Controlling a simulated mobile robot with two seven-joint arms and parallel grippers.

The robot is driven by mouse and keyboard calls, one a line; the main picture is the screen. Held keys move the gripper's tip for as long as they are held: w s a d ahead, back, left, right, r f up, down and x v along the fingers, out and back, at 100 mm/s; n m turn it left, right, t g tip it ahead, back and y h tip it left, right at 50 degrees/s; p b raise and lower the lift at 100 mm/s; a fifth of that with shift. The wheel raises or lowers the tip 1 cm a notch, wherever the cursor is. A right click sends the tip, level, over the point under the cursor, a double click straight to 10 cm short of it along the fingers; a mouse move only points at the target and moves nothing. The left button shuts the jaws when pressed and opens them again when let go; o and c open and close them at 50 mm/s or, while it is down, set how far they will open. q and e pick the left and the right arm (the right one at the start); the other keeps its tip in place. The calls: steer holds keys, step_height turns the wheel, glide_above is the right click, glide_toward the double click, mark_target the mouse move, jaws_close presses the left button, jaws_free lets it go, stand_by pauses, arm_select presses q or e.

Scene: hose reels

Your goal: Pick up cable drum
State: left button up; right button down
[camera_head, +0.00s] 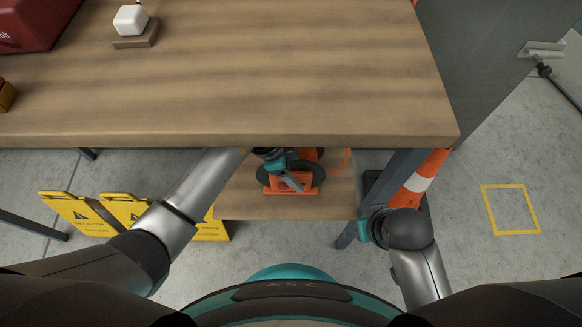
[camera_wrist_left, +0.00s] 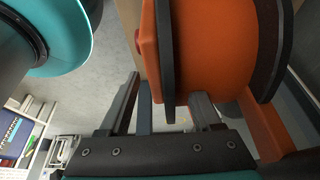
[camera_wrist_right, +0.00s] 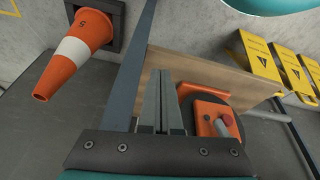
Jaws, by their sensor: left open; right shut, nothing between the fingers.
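The cable drum (camera_head: 283,190), orange with dark round flanges and an orange stand, sits on the lower wooden shelf, partly hidden by my left gripper. My left gripper (camera_head: 290,178) is open at the drum. In the left wrist view the orange drum (camera_wrist_left: 215,45) is close up. The edge of one dark flange (camera_wrist_left: 164,60) shows between the open fingers (camera_wrist_left: 163,106); I cannot tell whether they touch it. My right gripper (camera_wrist_right: 161,103) is shut and empty, near the shelf's right side. The drum's orange stand (camera_wrist_right: 207,112) also shows beyond it in the right wrist view.
The wooden tabletop (camera_head: 270,80) overhangs the lower shelf (camera_head: 250,203). A table leg (camera_head: 390,178) and a traffic cone (camera_head: 418,183) stand at the right. Yellow folding signs (camera_head: 85,213) stand at the left. Clear floor with a yellow square (camera_head: 510,233) lies further right.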

arm_select(q)
steer(key=shift+f+b, duration=0.35)
steer(key=shift+f, duration=0.2)
arm_select(e)
steer(key=shift+w+r, duration=0.1)
steer(key=shift+r, duration=0.95)
arm_select(q)
steer(key=shift+c, duration=0.3)
jaws_close()
steer(key=shift+w+r, duration=0.1)
